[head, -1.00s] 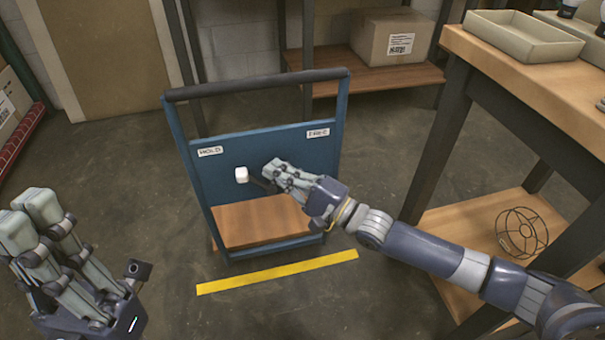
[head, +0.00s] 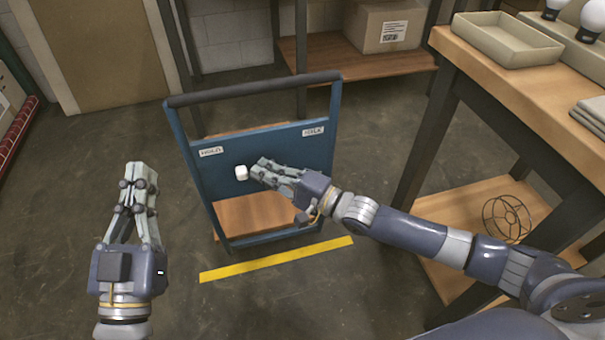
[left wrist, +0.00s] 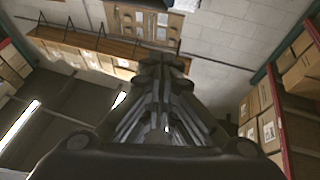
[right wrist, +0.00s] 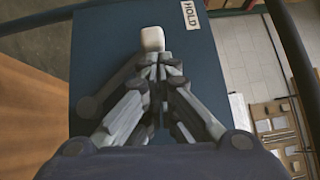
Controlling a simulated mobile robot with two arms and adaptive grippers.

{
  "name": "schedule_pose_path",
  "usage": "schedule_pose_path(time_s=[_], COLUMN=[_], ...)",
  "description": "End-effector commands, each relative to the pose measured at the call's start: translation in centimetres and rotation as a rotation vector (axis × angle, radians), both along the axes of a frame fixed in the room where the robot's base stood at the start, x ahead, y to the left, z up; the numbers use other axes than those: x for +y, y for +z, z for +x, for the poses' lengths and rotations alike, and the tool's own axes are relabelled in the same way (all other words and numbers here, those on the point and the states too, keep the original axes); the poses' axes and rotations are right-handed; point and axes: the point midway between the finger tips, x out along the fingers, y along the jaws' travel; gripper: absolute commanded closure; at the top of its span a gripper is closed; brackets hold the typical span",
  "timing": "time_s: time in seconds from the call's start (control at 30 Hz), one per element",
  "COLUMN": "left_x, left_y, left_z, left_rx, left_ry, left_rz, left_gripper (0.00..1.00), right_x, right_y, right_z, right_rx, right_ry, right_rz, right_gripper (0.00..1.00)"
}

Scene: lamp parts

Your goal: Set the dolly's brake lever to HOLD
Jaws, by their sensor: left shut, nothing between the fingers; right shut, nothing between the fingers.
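The blue dolly (head: 280,152) stands upright on the floor with a HOLD label (head: 211,151) at its upper left and a second label (head: 313,131), blurred now, at its upper right. The brake lever's white knob (head: 241,172) is on the left side, below and right of HOLD. In the right wrist view the knob (right wrist: 152,38) tops a dark lever arm (right wrist: 115,82), partly hidden by my fingers. My right gripper (head: 259,168) is shut and empty, its tips right beside the knob; I cannot tell if they touch. My left gripper (head: 138,168) is shut and empty, left of the dolly.
A wooden workbench (head: 465,50) with a tray (head: 508,42) and bulbs stands at the right, a wire cage (head: 507,219) on its lower shelf. A cardboard box (head: 388,25) is on a shelf behind. Yellow tape (head: 277,259) marks the floor before the dolly.

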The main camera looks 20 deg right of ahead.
Motion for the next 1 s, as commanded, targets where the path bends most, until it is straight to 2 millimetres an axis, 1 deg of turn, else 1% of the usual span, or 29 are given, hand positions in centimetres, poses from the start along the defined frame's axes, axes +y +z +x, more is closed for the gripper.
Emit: schedule_pose_path(time_s=[0.2, 0.4, 0.87, 1.0], left_x=[0.1, 0.1, 0.2, 0.1], left_y=[-1.6, -2.4, -2.5, -2.5], left_z=[0.6, 0.8, 0.8, 0.8], left_rx=[0.089, 0.125, 0.132, 0.13], left_ry=[0.006, 0.008, 0.008, 0.007], left_rz=[0.025, 0.035, 0.037, 0.036], left_gripper=[1.0, 1.0, 1.0, 1.0], right_x=[0.3, 0.4, 0.4, 0.0], right_y=[0.0, 0.0, 0.0, -0.2], right_z=[0.0, 0.0, 0.0, -0.4], right_rx=[0.001, 0.001, 0.0, 0.001], right_ry=[0.0, 0.0, 0.0, 0.0], right_rz=[0.001, 0.001, 0.001, 0.0], right_gripper=[1.0, 1.0, 1.0, 1.0])
